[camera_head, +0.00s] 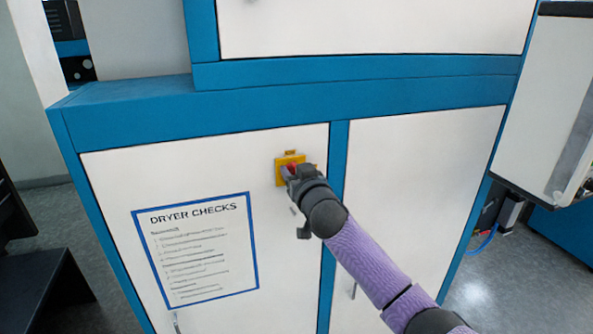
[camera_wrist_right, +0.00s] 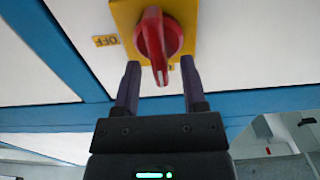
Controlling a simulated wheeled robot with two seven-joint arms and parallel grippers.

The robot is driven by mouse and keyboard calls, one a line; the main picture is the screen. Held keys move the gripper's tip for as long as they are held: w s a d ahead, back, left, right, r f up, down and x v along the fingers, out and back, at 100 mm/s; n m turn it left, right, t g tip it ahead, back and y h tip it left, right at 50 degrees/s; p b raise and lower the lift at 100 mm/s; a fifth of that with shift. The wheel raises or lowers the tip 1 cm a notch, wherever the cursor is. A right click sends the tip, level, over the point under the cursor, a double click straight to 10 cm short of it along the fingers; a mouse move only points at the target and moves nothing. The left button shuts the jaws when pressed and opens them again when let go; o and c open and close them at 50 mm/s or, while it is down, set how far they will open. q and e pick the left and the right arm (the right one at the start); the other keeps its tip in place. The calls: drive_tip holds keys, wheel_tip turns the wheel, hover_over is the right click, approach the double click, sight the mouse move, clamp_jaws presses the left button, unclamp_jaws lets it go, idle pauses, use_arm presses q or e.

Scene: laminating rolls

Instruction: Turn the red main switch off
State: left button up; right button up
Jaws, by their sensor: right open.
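The red main switch (camera_wrist_right: 160,40) is a round knob with a raised handle on a yellow plate (camera_wrist_right: 128,14). In the right wrist view the handle points down, toward my gripper, and an OFF label (camera_wrist_right: 106,41) is to its left. In the head view the yellow plate (camera_head: 281,164) is on a white cabinet door, and the switch is mostly hidden behind my right gripper (camera_head: 292,173). My right gripper also shows in the wrist view (camera_wrist_right: 157,72), open, with its two fingers on either side of the handle's end. Contact cannot be told. My left gripper is not in view.
The white doors sit in a blue cabinet frame (camera_head: 338,190). A DRYER CHECKS sheet (camera_head: 197,250) is on the door, left of the switch. A white panel (camera_head: 545,110) stands at the right. Grey floor (camera_head: 500,285) shows at lower right. A dark bench (camera_head: 45,290) is at lower left.

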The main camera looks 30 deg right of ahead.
drive_tip(key=shift+c, duration=0.2)
clamp_jaws()
drive_tip(key=shift+m, duration=0.3)
drive_tip(key=shift+s+d+f+m+p, duration=0.1)
drive_tip(key=shift+d+f+m+p, duration=0.35)
drive_tip(key=shift+m, duration=2.4)
drive_tip(key=shift+s+d+f+m+p, duration=0.15)
drive_tip(key=shift+m+p, duration=0.55)
drive_tip(key=shift+m, duration=2.2)
drive_tip(key=shift+w+d+f+m+p, duration=0.1)
drive_tip(key=shift+d+f+m+p, duration=0.4)
drive_tip(key=shift+m, duration=2.35)
drive_tip(key=shift+a+r, duration=0.15)
drive_tip(key=shift+a, duration=0.05)
drive_tip(key=shift+o, duration=0.2)
unclamp_jaws()
